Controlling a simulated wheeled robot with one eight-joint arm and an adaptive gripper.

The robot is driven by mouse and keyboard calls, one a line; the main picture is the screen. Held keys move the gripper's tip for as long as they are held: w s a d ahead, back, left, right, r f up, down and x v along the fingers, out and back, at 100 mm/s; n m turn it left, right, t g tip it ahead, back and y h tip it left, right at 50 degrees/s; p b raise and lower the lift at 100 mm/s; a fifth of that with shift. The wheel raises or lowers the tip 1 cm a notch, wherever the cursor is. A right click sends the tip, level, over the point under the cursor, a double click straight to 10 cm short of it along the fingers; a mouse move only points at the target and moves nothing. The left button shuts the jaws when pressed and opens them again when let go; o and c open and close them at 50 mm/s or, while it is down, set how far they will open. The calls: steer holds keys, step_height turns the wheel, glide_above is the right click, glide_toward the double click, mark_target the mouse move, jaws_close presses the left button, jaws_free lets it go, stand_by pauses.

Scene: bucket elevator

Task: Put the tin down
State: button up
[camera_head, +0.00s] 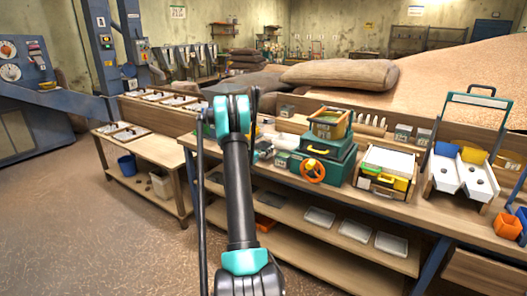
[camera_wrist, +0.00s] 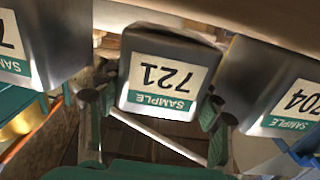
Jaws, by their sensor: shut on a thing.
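A grey metal tin (camera_wrist: 165,75) with a "SAMPLE 721" label fills the middle of the wrist view, its lettering upside down. My gripper (camera_wrist: 155,112) has one dark finger on each side of this tin and is shut on it. A tin labelled 704 (camera_wrist: 280,90) is close on the right, and another tin (camera_wrist: 40,45), its label cut off, is close on the left. A pale wooden surface (camera_wrist: 225,15) lies along the top of the wrist view. Whether the held tin touches it I cannot tell. In the head view my arm hides the gripper and the held tin.
In the head view a long wooden bench (camera_head: 385,203) carries a green case (camera_head: 325,165) with an orange handwheel (camera_head: 312,171), small tins (camera_head: 402,132) and a white two-channel chute (camera_head: 463,178). A lower table (camera_head: 150,148) stands left. A grain heap (camera_head: 470,75) rises behind.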

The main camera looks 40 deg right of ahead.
steer(key=shift+f, duration=0.65)
steer(key=o, duration=1.1)
steer(key=shift+f, duration=0.1)
steer(key=shift+a, duration=0.1)
steer(key=s+a+r+n+y, duration=0.1)
steer(key=s+a+n+y, duration=0.1)
steer(key=s+a, duration=0.55)
steer(key=s+a+r+n+g+y, duration=0.1)
steer(key=s+a+y, duration=0.3)
steer(key=a, duration=0.7)
steer(key=s+a+r+n+y, duration=0.1)
steer(key=s+a+r+n, duration=0.1)
steer(key=s+a, duration=0.6)
steer(key=s+a+f+n+y, duration=0.2)
steer(key=s+a+n+y, duration=0.1)
steer(key=s+a, duration=0.4)
steer(key=s+a+f+n+g+y, duration=0.1)
steer(key=s+a+f+n+y, duration=0.1)
steer(key=s+a, duration=0.5)
steer(key=s+a+f+n+y, duration=0.2)
steer(key=s+a+n+y, duration=0.1)
steer(key=s+a, duration=0.4)
steer(key=shift+a+f+n+g+y, duration=0.15)
steer(key=shift+a+n+g+y, duration=0.15)
steer(key=shift+a+y, duration=0.85)
